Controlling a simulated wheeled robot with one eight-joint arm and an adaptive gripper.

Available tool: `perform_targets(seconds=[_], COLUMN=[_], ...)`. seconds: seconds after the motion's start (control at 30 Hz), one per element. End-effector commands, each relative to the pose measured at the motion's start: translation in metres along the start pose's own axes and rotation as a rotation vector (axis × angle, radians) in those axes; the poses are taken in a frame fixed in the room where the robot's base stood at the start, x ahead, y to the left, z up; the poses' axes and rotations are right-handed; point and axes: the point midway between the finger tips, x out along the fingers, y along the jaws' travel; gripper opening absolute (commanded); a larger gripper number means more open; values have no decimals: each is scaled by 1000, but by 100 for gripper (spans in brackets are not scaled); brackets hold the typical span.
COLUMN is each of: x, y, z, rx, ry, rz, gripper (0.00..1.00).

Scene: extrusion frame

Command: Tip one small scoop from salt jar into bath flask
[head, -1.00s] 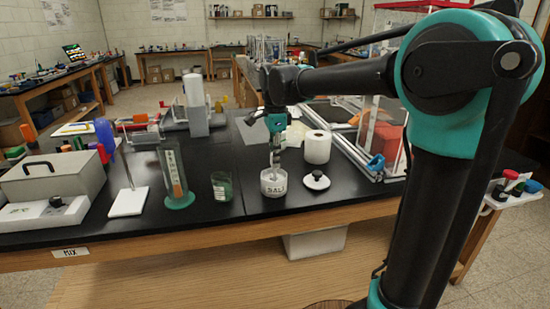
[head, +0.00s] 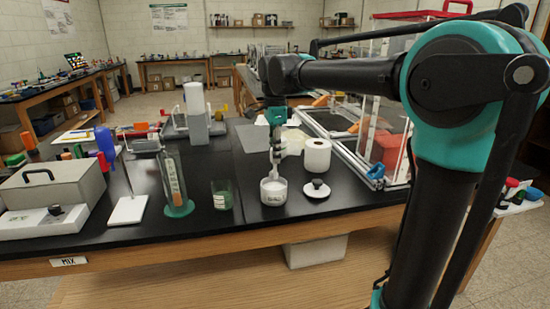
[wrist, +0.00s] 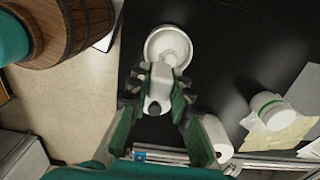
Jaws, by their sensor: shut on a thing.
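My gripper (head: 276,128) points straight down and is shut on a pale scoop (head: 276,152) by its handle. The scoop's handle (wrist: 160,84) also shows between the fingers in the wrist view. The salt jar (head: 273,195) is a small white, labelled, open jar near the front of the black bench. The scoop's lower end is at the jar's mouth; how deep it sits and whether it carries salt I cannot tell. The jar's round mouth (wrist: 168,44) also shows in the wrist view. A green-tinted glass vessel with a label (head: 222,194) stands left of the jar; it may be the bath flask.
The jar's lid with a dark knob (head: 316,188) lies just right of the jar. A white roll (head: 317,155) stands behind it. A tall cylinder on a green base (head: 177,185) stands left of the green vessel. A framed enclosure (head: 385,135) is at the right.

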Motion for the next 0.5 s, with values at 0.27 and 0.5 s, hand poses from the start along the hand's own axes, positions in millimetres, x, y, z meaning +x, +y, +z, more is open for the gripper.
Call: perform_targets(seconds=[0.27, 0.5], x=[-16, -28], y=[0, 0], z=[0, 0], rx=[0, 0], ry=[0, 0], rz=[0, 0], gripper=[0, 0])
